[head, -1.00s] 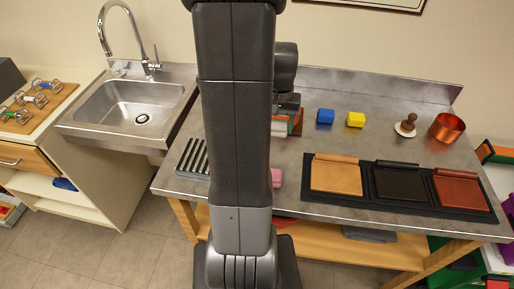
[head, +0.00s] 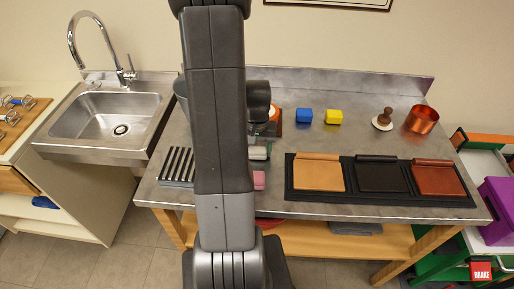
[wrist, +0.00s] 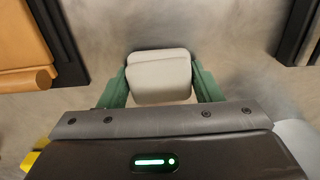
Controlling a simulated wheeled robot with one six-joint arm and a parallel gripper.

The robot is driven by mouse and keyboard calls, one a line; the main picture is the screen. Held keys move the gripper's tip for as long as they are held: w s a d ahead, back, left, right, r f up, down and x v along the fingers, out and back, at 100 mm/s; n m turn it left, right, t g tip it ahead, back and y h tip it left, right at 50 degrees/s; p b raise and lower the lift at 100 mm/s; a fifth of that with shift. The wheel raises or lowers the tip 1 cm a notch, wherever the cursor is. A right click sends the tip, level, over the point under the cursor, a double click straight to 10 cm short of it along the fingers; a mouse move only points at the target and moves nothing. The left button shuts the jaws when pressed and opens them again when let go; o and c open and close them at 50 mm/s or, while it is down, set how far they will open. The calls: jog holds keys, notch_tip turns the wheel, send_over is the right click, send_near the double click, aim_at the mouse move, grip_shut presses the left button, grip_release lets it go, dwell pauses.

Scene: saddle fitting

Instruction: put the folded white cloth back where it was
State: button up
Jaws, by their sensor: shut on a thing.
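The folded white cloth (wrist: 159,77) is a pale, rounded block between the green fingers of my gripper (wrist: 160,88) in the wrist view. My gripper is shut on it, with a finger against each side. In the head view my gripper (head: 259,149) hangs over the steel table, right of my arm column, with a pale bit of the cloth (head: 258,154) showing low between the fingers.
A black tray (head: 380,198) with tan, black and brown pads lies to the right. A pink block (head: 259,180) is near the front edge. A slotted rack (head: 178,166) stands left. Blue (head: 304,115) and yellow (head: 334,117) blocks, a tamper (head: 383,120) and a copper cup (head: 422,119) are behind.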

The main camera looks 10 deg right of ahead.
aim_at(257, 147)
jog(key=shift+f, duration=0.2)
jog(key=o, duration=0.9)
jog(key=shift+o, duration=0.2)
jog(key=shift+r, duration=0.1)
notch_tip(257, 147, up, 12)
jog(key=shift+r, duration=0.15)
